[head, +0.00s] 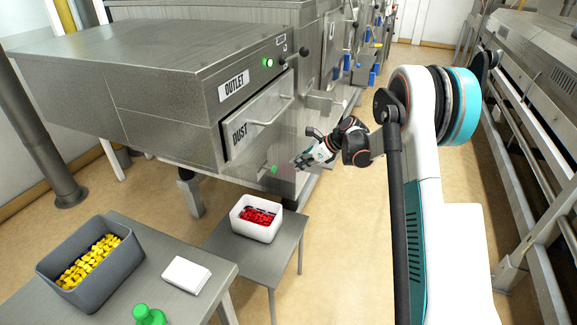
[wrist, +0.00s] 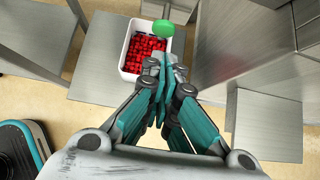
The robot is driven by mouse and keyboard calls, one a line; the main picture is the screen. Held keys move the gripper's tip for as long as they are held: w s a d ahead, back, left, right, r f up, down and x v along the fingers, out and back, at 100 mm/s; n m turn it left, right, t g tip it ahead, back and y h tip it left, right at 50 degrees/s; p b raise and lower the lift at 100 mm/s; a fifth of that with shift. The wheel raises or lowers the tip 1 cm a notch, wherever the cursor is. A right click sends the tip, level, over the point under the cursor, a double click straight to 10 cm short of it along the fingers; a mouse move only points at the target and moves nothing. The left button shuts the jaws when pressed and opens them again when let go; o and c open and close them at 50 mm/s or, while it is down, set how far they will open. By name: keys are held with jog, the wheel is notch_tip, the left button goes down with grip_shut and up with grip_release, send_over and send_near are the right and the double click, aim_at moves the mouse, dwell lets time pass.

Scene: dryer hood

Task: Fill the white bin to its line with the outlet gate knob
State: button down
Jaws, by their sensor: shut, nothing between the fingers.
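The white bin (head: 252,234) stands on a small grey table below the dryer's outlet end and holds red pieces (head: 258,215). It also shows in the wrist view (wrist: 124,58), partly hidden by my fingers. I cannot make out its line. A round green knob (head: 274,169) sits low on the machine, above and behind the bin; it also shows in the wrist view (wrist: 155,30). I take it to be the outlet gate knob. My gripper (head: 298,163) is shut and empty just right of this knob; its fingertips (wrist: 163,60) point toward it. I cannot tell whether they touch.
A steel hood with OUTLET and DUST labels (head: 240,130) rises above the knob. A grey tote (head: 110,275) of yellow pieces, a white pad (head: 186,275) and a green-topped object (head: 149,315) stand on the nearer table. Floor is clear right of the small table (head: 290,235).

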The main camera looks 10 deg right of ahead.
jog(key=shift+p+v, duration=0.3)
jog(key=shift+v, duration=1.15)
dwell(0.6)
jog(key=s+a+r+n+h, duration=0.25)
jog(key=s+r+n, duration=0.35)
jog(key=s+r, duration=0.3)
jog(key=s+a+r+n+h, duration=0.1)
jog(key=s+a+r+n, duration=0.2)
jog(key=s+r+n, duration=0.5)
jog(key=s+n+t+h, duration=0.2)
jog(key=s+n, duration=0.9)
jog(key=s, duration=1.5)
jog(key=shift+s+h, duration=0.25)
jog(key=shift+h, duration=0.6)
jog(key=shift+r, duration=0.15)
